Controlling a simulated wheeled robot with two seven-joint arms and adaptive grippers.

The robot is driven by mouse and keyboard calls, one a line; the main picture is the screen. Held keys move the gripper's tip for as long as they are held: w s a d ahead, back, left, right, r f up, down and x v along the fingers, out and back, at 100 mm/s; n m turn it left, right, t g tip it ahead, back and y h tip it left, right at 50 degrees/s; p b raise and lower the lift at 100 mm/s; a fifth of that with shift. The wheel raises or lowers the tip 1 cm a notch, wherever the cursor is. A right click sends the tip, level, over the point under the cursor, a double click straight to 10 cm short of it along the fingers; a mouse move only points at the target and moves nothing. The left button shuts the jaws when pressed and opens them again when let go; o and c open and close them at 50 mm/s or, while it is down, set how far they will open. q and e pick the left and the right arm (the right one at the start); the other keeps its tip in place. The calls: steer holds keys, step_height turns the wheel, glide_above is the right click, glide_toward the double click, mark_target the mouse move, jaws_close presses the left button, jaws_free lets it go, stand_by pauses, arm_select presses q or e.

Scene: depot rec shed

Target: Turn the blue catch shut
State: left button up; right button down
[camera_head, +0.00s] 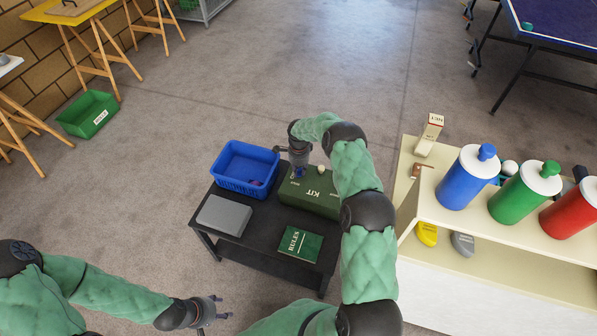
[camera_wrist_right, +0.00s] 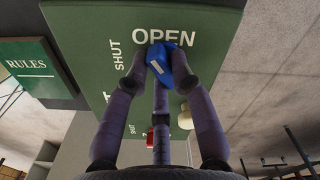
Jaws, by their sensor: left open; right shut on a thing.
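The green kit box (camera_head: 308,196) stands on a low black table. My right gripper (camera_head: 298,170) reaches down onto its far left part. In the right wrist view, the fingers of my right gripper (camera_wrist_right: 160,68) are closed around the blue catch (camera_wrist_right: 181,70) on the box's green face (camera_wrist_right: 88,25). The catch's upper end lies just below the word OPEN; a word SHUT is to its left. The fingers partly hide the catch. A red part (camera_wrist_right: 150,138) shows lower down, mostly hidden. My left gripper (camera_head: 224,307) is open and empty, low in the head view, away from the box.
The black table (camera_head: 232,247) also bears a blue basket (camera_head: 245,170), a grey case (camera_head: 224,214) and a green rules book (camera_head: 299,244). A cream shelf unit (camera_head: 440,215) with blue, green and red bottles stands at the right. Open floor lies behind the table.

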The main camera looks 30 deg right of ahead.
mark_target(300, 170)
steer(key=n+b, duration=0.1)
steer(key=n, duration=0.4)
steer(key=shift+d+n, duration=0.15)
steer(key=shift+n, duration=0.15)
steer(key=n+b, duration=0.1)
steer(key=n, duration=0.4)
steer(key=shift+d, duration=0.1)
steer(key=shift+n, duration=0.3)
steer(key=c, duration=1)
jaws_free()
steer(key=shift+c, duration=0.2)
steer(key=shift+r, duration=0.1)
step_height(300, 170, up, 12)
